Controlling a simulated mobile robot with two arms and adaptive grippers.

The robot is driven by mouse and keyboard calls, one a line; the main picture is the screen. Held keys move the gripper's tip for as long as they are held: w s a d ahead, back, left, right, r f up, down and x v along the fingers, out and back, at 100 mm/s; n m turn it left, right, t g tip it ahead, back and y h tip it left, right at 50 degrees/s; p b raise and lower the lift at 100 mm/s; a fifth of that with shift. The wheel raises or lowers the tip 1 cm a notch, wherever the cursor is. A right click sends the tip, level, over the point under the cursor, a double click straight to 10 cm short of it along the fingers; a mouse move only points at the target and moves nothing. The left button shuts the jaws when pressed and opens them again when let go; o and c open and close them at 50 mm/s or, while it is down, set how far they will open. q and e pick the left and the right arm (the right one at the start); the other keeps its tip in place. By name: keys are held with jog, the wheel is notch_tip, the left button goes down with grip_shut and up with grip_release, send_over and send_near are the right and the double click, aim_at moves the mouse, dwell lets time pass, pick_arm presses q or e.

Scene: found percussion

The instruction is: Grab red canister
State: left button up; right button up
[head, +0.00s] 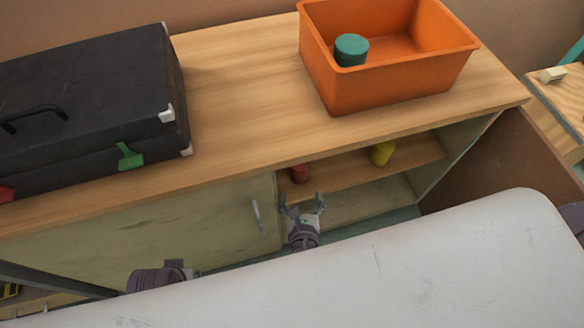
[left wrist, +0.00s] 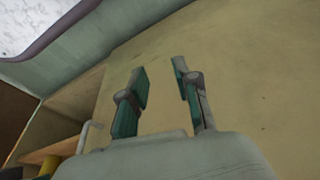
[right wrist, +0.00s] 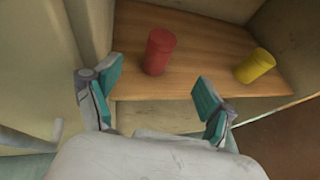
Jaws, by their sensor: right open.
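The red canister (head: 300,173) stands upright on the shelf inside the open cabinet, near the left side of the opening. In the right wrist view the red canister (right wrist: 160,51) is beyond and between my right gripper's fingers, apart from them. My right gripper (head: 302,203) is open and empty at the cabinet opening, just below and in front of the canister; its spread fingers show in the right wrist view (right wrist: 150,92). My left gripper (left wrist: 162,88) has its fingers apart with nothing between them, facing a plain yellowish cabinet surface.
A yellow canister (head: 382,153) stands on the same shelf (right wrist: 207,55) to the right. The cabinet's left door (head: 150,228) with a handle (head: 257,218) is shut; the right door (head: 500,180) is swung open. An orange bin (head: 400,85) holding a green canister (head: 351,49) and a black case (head: 90,110) sit on top.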

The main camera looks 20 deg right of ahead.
aim_at(300, 172)
jog(key=b+x, duration=0.1)
jog(key=x, duration=0.6)
jog(key=shift+w, duration=0.15)
jog(key=shift+b+x, duration=0.4)
jog(key=shift+x, duration=0.45)
jog(key=shift+b+x, duration=0.7)
jog(key=shift+x, duration=1.65)
pick_arm(q)
jog(key=w+v, duration=0.1)
jog(key=v, duration=0.8)
jog(key=shift+r+t, duration=0.3)
jog(key=shift+r, duration=0.2)
pick_arm(e)
jog(key=shift+d, duration=0.15)
jog(key=c, duration=1.3)
pick_arm(q)
jog(key=shift+s+a, duration=0.1)
jog(key=shift+s, duration=0.05)
pick_arm(e)
jog(key=shift+r, duration=0.15)
